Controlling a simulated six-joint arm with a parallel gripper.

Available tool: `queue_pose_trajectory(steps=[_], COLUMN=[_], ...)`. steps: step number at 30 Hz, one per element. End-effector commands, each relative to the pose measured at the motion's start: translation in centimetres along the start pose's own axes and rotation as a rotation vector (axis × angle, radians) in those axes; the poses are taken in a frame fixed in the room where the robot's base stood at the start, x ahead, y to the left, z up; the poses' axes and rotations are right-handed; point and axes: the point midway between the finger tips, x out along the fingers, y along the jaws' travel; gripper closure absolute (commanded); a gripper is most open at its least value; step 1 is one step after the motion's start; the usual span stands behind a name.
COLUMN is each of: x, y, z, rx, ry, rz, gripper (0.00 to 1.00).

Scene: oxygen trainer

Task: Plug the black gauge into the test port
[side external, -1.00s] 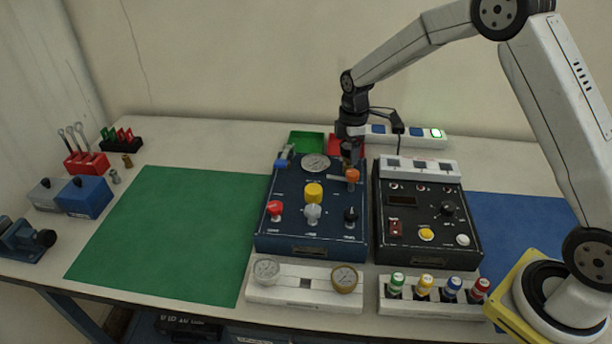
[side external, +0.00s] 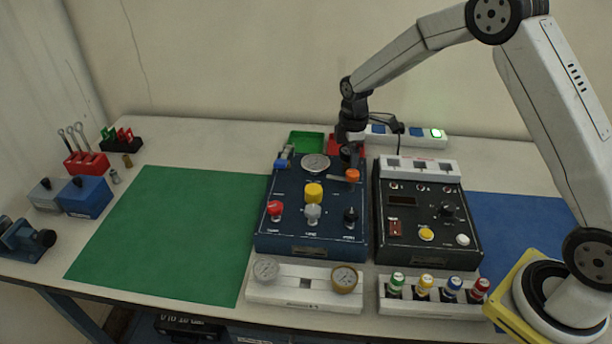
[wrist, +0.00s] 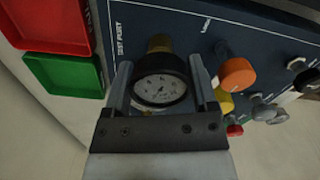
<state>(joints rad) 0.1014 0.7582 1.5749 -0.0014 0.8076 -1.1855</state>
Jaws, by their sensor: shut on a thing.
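In the wrist view my gripper (wrist: 159,88) is shut on the black gauge (wrist: 158,78), one finger on each side, with its white dial facing the camera. A brass fitting (wrist: 159,43) shows just beyond the gauge's rim, beside the "TEST PORT" lettering on the dark blue panel (wrist: 190,30). I cannot tell whether this brass is the gauge's stem or the port, or whether the gauge is seated. In the side view my gripper (side external: 350,137) is over the panel's back right, with the black gauge (side external: 349,157) below it.
An orange knob (wrist: 237,74) stands close to the right of the gauge. Red (wrist: 45,22) and green (wrist: 66,82) trays lie left of the panel in the wrist view. The black console (side external: 425,235) stands right of the panel. The green mat (side external: 165,235) is clear.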

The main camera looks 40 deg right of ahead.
Motion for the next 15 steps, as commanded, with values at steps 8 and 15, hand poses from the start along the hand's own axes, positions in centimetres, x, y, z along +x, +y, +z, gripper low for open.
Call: queue_pose_trajectory(steps=[8,15], x=[0.43,0.48], y=[-0.01,0.0], z=[0.0,0.0], rx=[0.0,0.0], ry=[0.0,0.0], rz=[0.0,0.0], gripper=[0.94,0.0])
